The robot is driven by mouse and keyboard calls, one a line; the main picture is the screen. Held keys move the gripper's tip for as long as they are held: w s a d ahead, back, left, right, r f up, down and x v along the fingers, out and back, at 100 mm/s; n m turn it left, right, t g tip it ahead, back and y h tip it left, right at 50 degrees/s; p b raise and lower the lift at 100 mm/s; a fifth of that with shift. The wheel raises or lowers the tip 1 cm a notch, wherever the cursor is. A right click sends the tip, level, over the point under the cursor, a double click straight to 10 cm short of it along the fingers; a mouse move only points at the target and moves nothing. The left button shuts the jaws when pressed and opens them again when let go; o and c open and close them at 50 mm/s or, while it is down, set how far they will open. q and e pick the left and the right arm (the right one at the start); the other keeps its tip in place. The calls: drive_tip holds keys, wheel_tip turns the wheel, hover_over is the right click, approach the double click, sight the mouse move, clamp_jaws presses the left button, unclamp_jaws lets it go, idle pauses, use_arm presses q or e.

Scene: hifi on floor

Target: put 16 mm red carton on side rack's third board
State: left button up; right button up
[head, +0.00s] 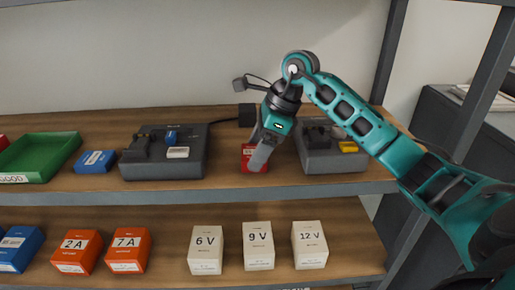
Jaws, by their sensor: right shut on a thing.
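A small red carton (247,152) stands on the upper board (225,186) of the rack, between two dark grey devices. Its label is partly covered by my gripper and cannot be read, so I cannot tell its size marking. My right gripper (263,153) reaches in from the right, pointing down, and is shut on the red carton. I cannot tell whether the carton's base touches the board. My left gripper is not in view.
A dark grey device (165,168) stands left of the carton, another (335,158) right. Blue box (96,162) and green tray (40,155) are further left. The lower board (170,225) holds orange boxes (128,250) and white boxes (258,246). A dark upright (478,95) stands right.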

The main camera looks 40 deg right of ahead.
drive_tip(key=o, duration=1.4)
drive_tip(key=shift+c, duration=0.2)
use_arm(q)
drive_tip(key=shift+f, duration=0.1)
use_arm(e)
drive_tip(key=shift+r, duration=0.1)
use_arm(q)
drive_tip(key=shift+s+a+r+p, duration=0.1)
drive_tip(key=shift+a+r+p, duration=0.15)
drive_tip(key=shift+p, duration=0.35)
use_arm(e)
drive_tip(key=v, duration=1.2)
drive_tip(key=shift+s, duration=0.1)
